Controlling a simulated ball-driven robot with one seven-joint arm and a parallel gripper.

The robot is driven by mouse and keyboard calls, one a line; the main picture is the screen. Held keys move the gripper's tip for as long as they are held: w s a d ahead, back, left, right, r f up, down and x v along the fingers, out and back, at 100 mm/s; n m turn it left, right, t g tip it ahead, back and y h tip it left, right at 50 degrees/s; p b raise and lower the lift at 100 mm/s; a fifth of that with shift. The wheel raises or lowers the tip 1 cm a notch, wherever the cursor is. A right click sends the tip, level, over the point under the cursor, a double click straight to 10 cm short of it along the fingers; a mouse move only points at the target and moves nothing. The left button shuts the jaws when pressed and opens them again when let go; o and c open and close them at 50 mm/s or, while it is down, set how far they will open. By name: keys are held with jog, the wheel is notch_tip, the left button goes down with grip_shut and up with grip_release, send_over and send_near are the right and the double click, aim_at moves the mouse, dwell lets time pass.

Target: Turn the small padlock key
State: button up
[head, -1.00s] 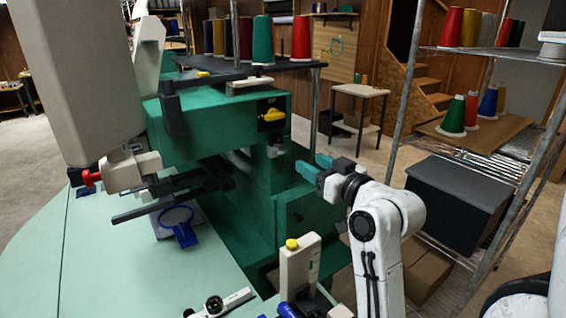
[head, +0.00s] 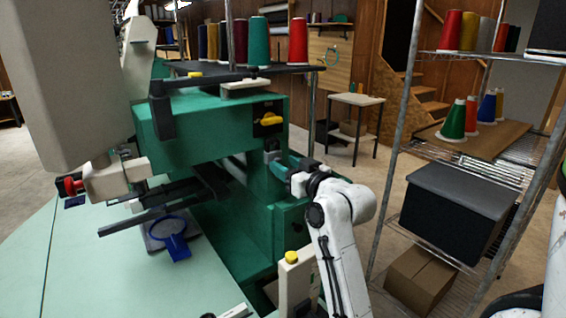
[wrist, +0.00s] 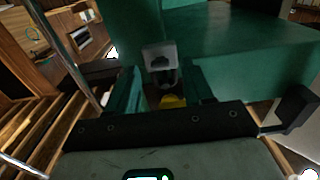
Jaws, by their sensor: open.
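A small grey padlock (head: 272,150) hangs on the green machine's side, just below a yellow rotary switch (head: 268,119). In the wrist view the padlock (wrist: 160,57) is near the middle, with a dark shape on its face that may be the key; I cannot make the key out clearly. The yellow knob (wrist: 173,101) shows below it, beyond the shackle. My gripper (head: 279,162) is beside the padlock in the head view. In the wrist view my gripper's (wrist: 162,82) green fingers are open, one on each side of the padlock, with nothing held.
The green machine (head: 200,118) fills the middle, with a pale green table (head: 60,265) at left. A blue hoop (head: 168,228) lies under the machine's arm. A wire shelf (head: 398,160) with spools and a dark box (head: 460,208) stands at right. Floor shows between machine and shelf.

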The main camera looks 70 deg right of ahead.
jog(key=shift+x, duration=1)
grip_shut()
